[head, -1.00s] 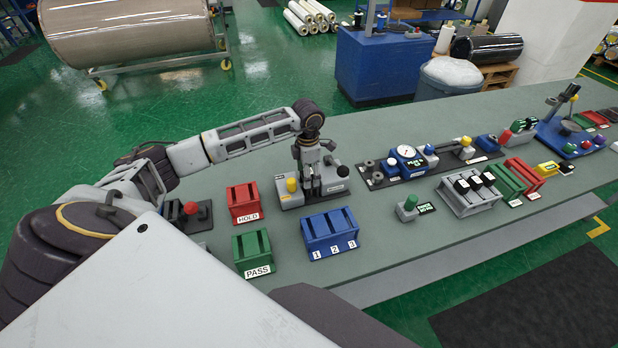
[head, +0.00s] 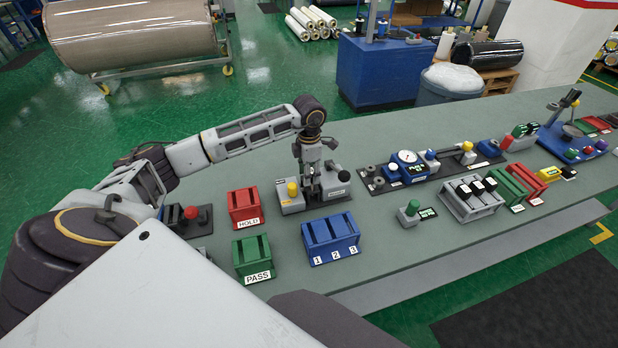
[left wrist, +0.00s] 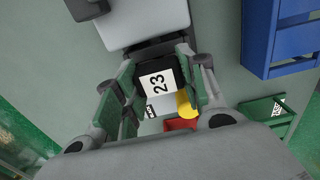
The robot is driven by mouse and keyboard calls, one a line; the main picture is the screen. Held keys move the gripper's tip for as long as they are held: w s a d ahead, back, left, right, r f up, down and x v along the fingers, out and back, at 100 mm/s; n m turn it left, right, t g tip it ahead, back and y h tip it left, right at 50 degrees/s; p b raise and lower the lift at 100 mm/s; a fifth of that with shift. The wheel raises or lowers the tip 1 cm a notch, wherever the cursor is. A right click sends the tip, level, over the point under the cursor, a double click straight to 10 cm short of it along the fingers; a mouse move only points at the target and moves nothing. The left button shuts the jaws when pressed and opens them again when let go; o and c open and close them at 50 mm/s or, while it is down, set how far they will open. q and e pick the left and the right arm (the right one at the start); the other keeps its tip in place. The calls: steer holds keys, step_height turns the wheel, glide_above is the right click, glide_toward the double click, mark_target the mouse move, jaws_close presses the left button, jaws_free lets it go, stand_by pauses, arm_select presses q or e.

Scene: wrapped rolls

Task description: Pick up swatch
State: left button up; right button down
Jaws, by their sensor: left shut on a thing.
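My left gripper (head: 313,190) is at the grey tester (head: 337,186) with the yellow knob (head: 292,188), pointing down. In the left wrist view its green-edged fingers (left wrist: 161,86) are shut on a small dark swatch (left wrist: 158,83) with a white face marked 23. I cannot tell whether the swatch still touches the tester. In the head view the swatch is too small and too hidden by the fingers to make out. The yellow knob also shows in the left wrist view (left wrist: 187,105), just below the swatch. My right gripper is out of view.
A red HOLD tray (head: 245,208), a green PASS tray (head: 253,257) and a blue rack (head: 331,238) with slots 1, 2, 3 stand close around the tester. A gauge device (head: 406,165) is to the right. The bench (head: 400,262) is bare in front.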

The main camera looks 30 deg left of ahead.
arm_select(q)
step_height(320, 180, up, 7)
steer(key=shift+f+b, duration=0.15)
steer(key=shift+b, duration=0.4)
steer(key=shift+r, duration=0.45)
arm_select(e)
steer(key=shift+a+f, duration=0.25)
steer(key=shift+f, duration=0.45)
arm_select(q)
steer(key=shift+w, duration=0.1)
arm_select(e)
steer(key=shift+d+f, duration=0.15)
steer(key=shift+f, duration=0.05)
arm_select(q)
steer(key=shift+d+b, duration=0.1)
steer(key=shift+b, duration=0.2)
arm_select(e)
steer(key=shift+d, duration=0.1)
